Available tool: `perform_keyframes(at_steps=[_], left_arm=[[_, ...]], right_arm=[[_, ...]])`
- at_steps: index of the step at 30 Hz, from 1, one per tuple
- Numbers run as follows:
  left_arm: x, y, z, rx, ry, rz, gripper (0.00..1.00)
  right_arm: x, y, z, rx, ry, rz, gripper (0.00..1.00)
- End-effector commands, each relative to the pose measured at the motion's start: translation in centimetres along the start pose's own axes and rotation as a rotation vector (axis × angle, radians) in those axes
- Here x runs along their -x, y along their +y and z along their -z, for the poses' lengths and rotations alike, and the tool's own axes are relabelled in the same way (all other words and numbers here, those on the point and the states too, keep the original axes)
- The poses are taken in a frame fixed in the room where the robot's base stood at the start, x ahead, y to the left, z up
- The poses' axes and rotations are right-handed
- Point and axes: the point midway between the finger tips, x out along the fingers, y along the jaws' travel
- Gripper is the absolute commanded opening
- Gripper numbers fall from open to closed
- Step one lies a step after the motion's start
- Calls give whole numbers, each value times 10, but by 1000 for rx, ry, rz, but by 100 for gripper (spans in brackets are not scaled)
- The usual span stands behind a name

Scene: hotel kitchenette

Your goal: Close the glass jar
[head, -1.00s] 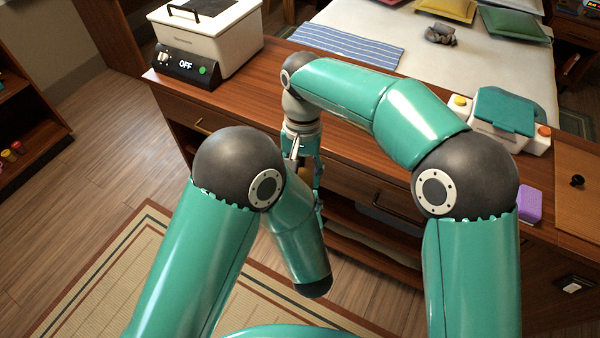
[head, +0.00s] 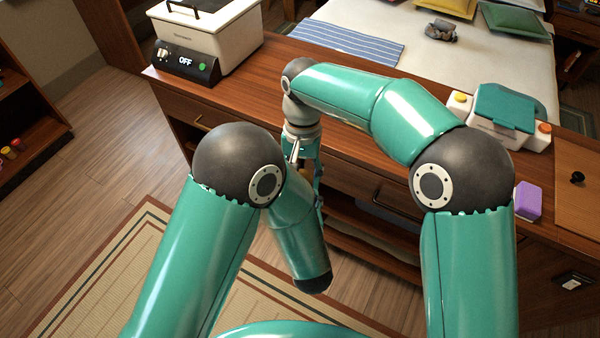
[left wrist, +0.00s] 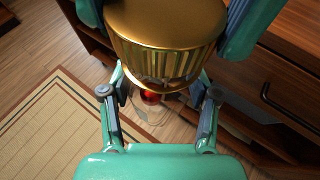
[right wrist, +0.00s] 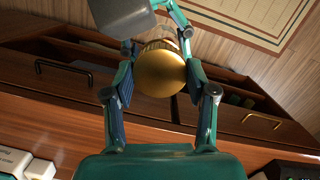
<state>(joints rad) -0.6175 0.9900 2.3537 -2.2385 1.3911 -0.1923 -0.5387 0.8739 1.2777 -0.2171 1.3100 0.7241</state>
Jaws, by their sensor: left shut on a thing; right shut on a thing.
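A gold ribbed lid (left wrist: 165,40) fills the top of the left wrist view. Below it shows a clear glass jar (left wrist: 150,112) with something red inside. My left gripper (left wrist: 160,80) is shut on the jar, its fingers on either side and the tips partly hidden by the lid. My right gripper (right wrist: 160,62) is shut on the lid, whose round gold top (right wrist: 160,72) faces the right wrist camera. The lid is above the jar's mouth; I cannot tell whether they touch. In the head view my arms hide the jar and most of both grippers.
The wooden counter (head: 345,105) lies just beyond my grippers, with drawers and an open shelf below. A rug (head: 110,275) covers the floor.

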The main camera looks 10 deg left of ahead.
Motion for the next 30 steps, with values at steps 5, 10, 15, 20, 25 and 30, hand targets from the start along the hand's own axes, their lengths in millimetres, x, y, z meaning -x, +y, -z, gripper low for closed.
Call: perform_keyframes(at_steps=[5, 10, 15, 20, 25, 30], left_arm=[[0, 0, -1, 0, -2, 0, 0], [0, 0, -1, 0, -2, 0, 0], [0, 0, -1, 0, -2, 0, 0], [0, 0, -1, 0, -1, 0, 0], [0, 0, 0, 0, -1, 0, 0], [0, 0, 0, 0, -1, 1, 0]], right_arm=[[-4, 0, 1, -1, -1, -1, 39], [-7, 0, 1, -1, -1, 0, 39], [-10, 0, 2, -2, 0, 0, 39], [-10, 1, 2, -75, 0, 12, 39], [-10, 1, 1, -388, -1, 61, 39], [-10, 1, 1, -788, -3, 123, 39]])
